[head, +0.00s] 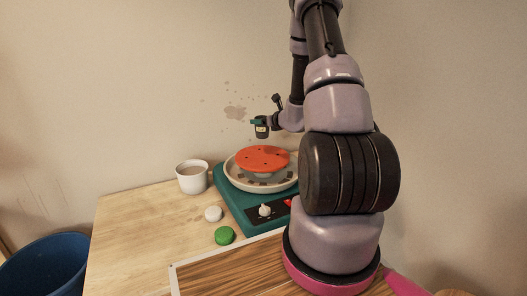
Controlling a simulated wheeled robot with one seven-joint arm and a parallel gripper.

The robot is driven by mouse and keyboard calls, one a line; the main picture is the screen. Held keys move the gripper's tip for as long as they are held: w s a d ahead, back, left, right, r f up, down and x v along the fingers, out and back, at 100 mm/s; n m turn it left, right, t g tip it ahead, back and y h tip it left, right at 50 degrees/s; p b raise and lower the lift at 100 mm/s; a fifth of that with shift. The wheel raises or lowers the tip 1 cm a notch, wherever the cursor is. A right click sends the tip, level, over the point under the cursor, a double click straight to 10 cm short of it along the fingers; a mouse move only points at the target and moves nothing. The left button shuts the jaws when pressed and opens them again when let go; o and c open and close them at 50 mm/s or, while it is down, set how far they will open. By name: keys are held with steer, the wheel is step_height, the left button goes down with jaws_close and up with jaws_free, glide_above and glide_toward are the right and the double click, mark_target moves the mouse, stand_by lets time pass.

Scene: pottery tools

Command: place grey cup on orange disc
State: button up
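A pale grey-white cup (192,178) stands upright on the wooden table, left of the pottery wheel, with something brownish inside. The orange disc (263,158) lies flat on the wheel, inside its pale round basin (233,178). No cup stands on the disc. My gripper (261,133) shows small and dark above the disc's back edge, up and to the right of the cup and apart from it. Its fingers are too small to make out, so I cannot tell whether it is open or shut.
The teal wheel base (240,208) has a white knob (264,210) in front. A white round piece (213,214) and a green one (225,235) lie on the table (140,235) left of it. A blue bin (45,265) stands at lower left. A wall is behind.

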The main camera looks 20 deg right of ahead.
step_height(320, 180, down, 9)
steer(key=shift+r, duration=0.15)
stand_by(0.4)
steer(key=o, duration=1.5)
